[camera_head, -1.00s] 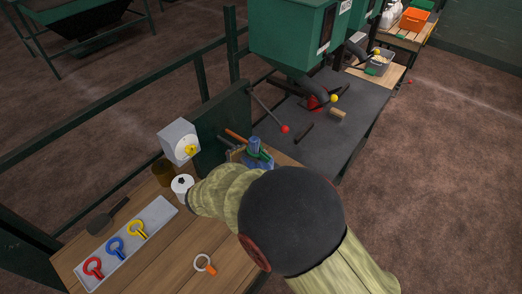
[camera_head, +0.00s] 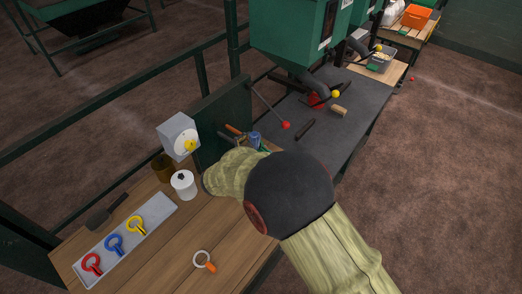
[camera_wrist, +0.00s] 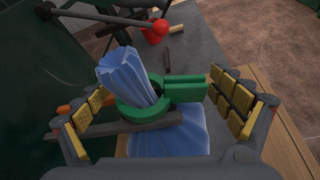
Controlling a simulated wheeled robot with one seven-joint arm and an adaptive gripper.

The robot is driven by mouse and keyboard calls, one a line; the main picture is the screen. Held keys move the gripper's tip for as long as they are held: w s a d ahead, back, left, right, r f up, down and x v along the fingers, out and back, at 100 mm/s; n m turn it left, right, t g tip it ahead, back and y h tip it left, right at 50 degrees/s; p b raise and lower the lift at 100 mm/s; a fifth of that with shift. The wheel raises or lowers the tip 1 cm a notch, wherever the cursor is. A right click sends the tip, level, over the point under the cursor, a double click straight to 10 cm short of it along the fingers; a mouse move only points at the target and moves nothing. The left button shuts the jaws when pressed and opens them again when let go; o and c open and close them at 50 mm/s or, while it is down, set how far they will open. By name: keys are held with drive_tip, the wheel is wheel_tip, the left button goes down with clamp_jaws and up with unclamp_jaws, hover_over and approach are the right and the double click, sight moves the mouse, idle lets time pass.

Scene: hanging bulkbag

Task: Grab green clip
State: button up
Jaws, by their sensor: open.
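The green clip (camera_wrist: 188,91) is in the middle of the wrist view, its ring around the gathered neck of a blue bag (camera_wrist: 127,76). Its two flat handles point right toward one finger pad. My gripper (camera_wrist: 165,112) is open, with a yellow-padded finger on each side of the clip and bag neck. Neither finger visibly pinches the clip. In the head view, a bit of the blue bag (camera_head: 254,139) shows past my arm. My gripper and most of the bag are hidden there behind my arm.
A tray (camera_head: 165,208) holds red, blue and yellow clips on the wooden table (camera_head: 185,245). A white cylinder (camera_head: 184,186) and a grey dial box (camera_head: 178,135) stand near my arm. A red-knobbed lever (camera_wrist: 160,26) rises beyond the bag.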

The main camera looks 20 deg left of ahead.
drive_tip(key=shift+c, duration=0.8)
drive_tip(key=c, duration=0.7)
drive_tip(key=shift+c, duration=0.4)
